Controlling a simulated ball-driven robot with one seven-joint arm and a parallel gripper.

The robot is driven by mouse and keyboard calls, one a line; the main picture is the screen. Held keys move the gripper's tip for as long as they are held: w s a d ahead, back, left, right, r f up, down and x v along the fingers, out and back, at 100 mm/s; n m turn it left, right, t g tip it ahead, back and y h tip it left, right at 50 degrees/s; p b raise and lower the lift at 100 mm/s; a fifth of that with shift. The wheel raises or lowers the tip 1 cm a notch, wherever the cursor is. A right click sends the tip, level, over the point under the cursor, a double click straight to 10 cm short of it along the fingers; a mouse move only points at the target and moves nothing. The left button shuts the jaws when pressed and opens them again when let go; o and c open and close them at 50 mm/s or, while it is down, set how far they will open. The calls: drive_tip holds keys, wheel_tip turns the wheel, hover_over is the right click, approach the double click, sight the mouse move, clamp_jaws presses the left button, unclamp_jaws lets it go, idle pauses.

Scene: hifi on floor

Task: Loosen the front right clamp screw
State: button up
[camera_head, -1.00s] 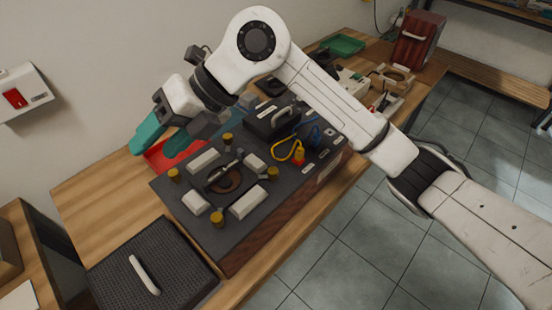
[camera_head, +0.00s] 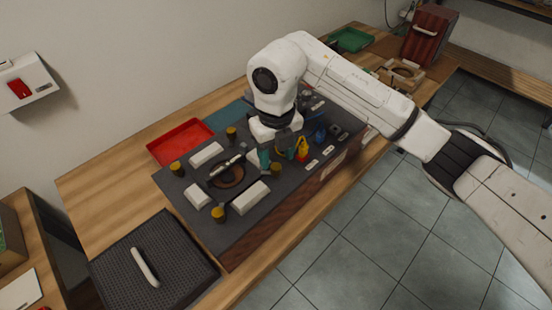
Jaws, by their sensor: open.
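A dark fixture plate (camera_head: 246,228) lies on the wooden bench. It carries several brass clamp screws and pale clamp blocks around a round brown part (camera_head: 228,176). The front right clamp screw (camera_head: 276,170) stands upright near the plate's front edge. My gripper (camera_head: 271,158) points down right at this screw, with a teal finger visible on its left side. It is open; the other finger is largely hidden, and I cannot tell whether the fingers touch the screw. The front left screw (camera_head: 218,214), back left screw (camera_head: 176,168) and back right screw (camera_head: 231,132) stand clear.
A yellow and red item (camera_head: 302,149) and a blue item (camera_head: 320,134) stand close right of my gripper. A red tray (camera_head: 180,141) lies behind the plate. A black perforated case (camera_head: 155,263) is at front left. My arm hides part of the bench's right side.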

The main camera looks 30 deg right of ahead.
sight(276, 166)
drive_tip(key=shift+f, duration=1.55)
clamp_jaws()
